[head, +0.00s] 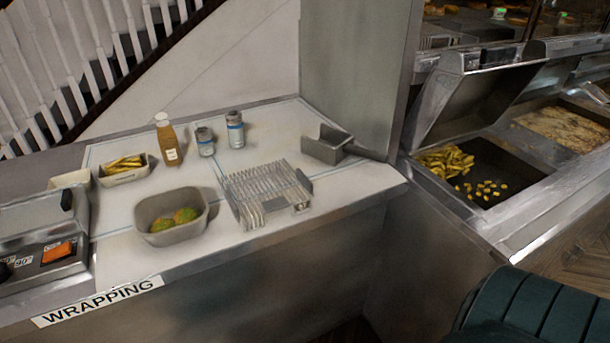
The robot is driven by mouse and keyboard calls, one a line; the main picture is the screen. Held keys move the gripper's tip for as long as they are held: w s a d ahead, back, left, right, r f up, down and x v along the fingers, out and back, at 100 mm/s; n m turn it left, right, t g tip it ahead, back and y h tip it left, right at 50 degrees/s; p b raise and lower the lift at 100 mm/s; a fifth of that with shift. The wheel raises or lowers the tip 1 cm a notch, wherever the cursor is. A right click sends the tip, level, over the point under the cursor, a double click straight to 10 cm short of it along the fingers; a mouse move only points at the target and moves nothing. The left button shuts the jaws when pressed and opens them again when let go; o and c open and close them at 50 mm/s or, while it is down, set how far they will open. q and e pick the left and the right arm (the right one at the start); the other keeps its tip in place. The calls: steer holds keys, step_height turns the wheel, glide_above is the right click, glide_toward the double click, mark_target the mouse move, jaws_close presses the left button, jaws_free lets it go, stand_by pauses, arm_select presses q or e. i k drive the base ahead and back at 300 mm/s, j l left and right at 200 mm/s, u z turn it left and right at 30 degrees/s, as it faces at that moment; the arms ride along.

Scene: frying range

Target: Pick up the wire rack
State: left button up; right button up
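The wire rack (262,187) is a grey metal rack of thin parallel wires. It lies on the white counter in the middle of the head view, with a dark handle-like part at its right end. Nothing touches it from above and it is fully in sight. Neither of my grippers shows in the head view.
A grey tub (172,226) with green and orange items stands left of the rack. A scoop (328,146) lies to its right. A sauce bottle (168,139), two cans (235,129) and a tray of fries (124,169) stand behind. A fryer (480,180) is at right.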

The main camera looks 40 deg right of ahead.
mark_target(278, 203)
steer(key=i+j+z, duration=0.45)
steer(key=j+z, duration=0.25)
steer(key=i+j+z, duration=0.15)
steer(key=j+z, duration=0.25)
